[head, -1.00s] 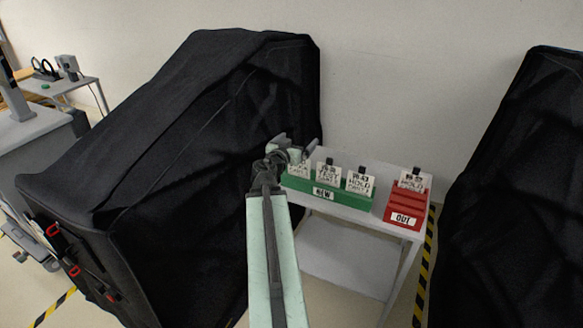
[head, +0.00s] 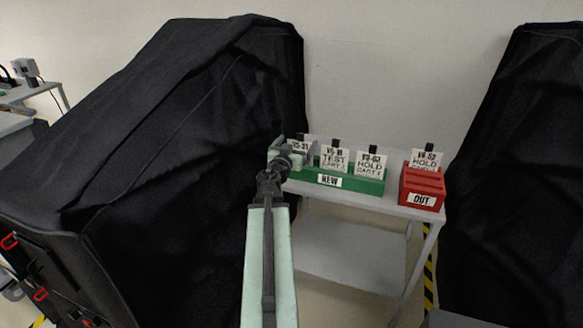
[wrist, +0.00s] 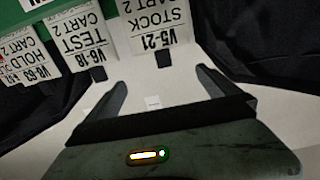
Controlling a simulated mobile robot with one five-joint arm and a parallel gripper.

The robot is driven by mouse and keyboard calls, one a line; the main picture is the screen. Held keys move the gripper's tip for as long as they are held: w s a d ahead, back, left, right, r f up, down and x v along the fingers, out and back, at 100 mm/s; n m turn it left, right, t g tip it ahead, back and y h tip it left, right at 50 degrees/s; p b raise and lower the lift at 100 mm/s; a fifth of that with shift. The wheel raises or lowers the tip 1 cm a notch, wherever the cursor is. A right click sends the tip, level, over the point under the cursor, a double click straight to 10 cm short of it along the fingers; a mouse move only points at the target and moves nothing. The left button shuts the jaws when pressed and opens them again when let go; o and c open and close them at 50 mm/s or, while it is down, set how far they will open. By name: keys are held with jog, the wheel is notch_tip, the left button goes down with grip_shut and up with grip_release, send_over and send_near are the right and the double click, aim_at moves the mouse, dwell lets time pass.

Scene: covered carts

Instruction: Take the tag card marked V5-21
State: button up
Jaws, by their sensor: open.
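The V5-21 tag card (head: 301,148) stands at the left end of the green NEW rack (head: 367,187), partly hidden behind my gripper (head: 279,150). In the wrist view the V5-21 card (wrist: 153,27) appears upside down, reading STOCK CART 2, with a dark tab at its edge. My gripper (wrist: 167,88) is open and empty there. Its fingers lie apart from the card, which is beyond the fingertips and roughly in line with the gap between them.
A TEST card (head: 334,158) and a HOLD card (head: 371,162) stand right of it in the rack. A red OUT box (head: 422,198) with another HOLD card (head: 427,160) sits farther right on the white table (head: 318,192). Black-covered carts (head: 150,140) stand on both sides.

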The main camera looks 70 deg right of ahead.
jog(key=b, duration=0.5)
send_near(300, 149)
jog(key=d, duration=1)
jog(key=shift+w+d, duration=0.2)
jog(key=shift+d, duration=0.05)
jog(key=shift+a, duration=0.1)
jog(key=c, duration=1)
